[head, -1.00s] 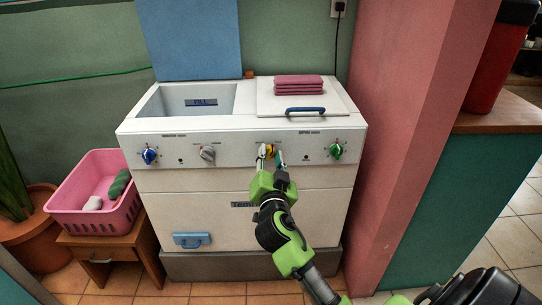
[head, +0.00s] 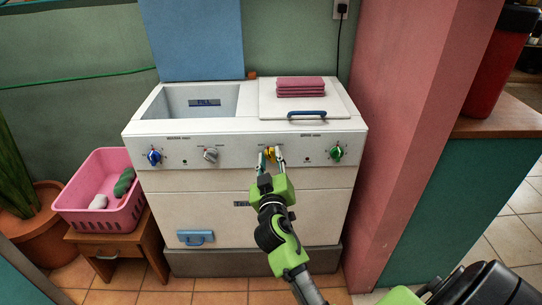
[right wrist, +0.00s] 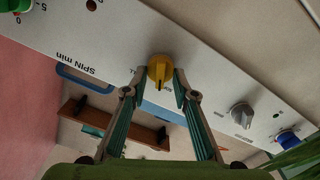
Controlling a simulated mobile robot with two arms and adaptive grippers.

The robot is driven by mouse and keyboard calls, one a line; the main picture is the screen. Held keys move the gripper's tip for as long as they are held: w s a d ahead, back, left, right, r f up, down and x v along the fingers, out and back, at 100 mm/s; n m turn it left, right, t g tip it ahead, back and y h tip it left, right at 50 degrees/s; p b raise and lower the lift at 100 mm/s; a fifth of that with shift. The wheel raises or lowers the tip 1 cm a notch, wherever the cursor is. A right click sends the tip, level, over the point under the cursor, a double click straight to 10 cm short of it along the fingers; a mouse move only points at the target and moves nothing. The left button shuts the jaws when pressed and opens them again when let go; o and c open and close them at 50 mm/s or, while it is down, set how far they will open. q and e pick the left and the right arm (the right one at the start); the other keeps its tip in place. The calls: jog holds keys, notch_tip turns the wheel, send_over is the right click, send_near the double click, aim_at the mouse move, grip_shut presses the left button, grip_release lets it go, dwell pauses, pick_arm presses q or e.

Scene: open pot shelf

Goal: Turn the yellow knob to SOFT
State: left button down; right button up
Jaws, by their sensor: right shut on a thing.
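The yellow knob (head: 269,153) is on the white machine's front panel, between the grey knob (head: 211,154) and the green knob (head: 336,153). My right gripper (head: 271,158) reaches up to it from below, one finger on each side. In the right wrist view, which is upside down, the yellow knob (right wrist: 160,68) sits between the fingertips of my right gripper (right wrist: 160,80), which is shut on it. The lettering around the knob is mostly covered or too small, so I cannot read its setting. My left gripper is not in view.
The blue knob (head: 154,157) is at the panel's left. The machine has an open tub (head: 190,100) and a lid with a blue handle (head: 306,114) and folded pink cloths (head: 300,87). A pink basket (head: 100,215) stands left. A pink pillar (head: 405,140) is close on the right.

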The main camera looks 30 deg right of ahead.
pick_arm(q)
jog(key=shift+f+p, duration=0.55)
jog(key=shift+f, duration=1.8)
pick_arm(e)
jog(key=shift+a+f+n, duration=0.1)
jog(key=shift+n, duration=1.9)
jog(key=o, duration=1.1)
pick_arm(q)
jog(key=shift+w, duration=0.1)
pick_arm(e)
jog(key=shift+a, duration=0.1)
jog(key=shift+s+a+f, duration=0.1)
jog(key=shift+s+a, duration=0.05)
jog(key=shift+s, duration=0.2)
jog(key=v, duration=0.6)
jog(key=shift+s, duration=0.25)
jog(key=shift+a, duration=0.1)
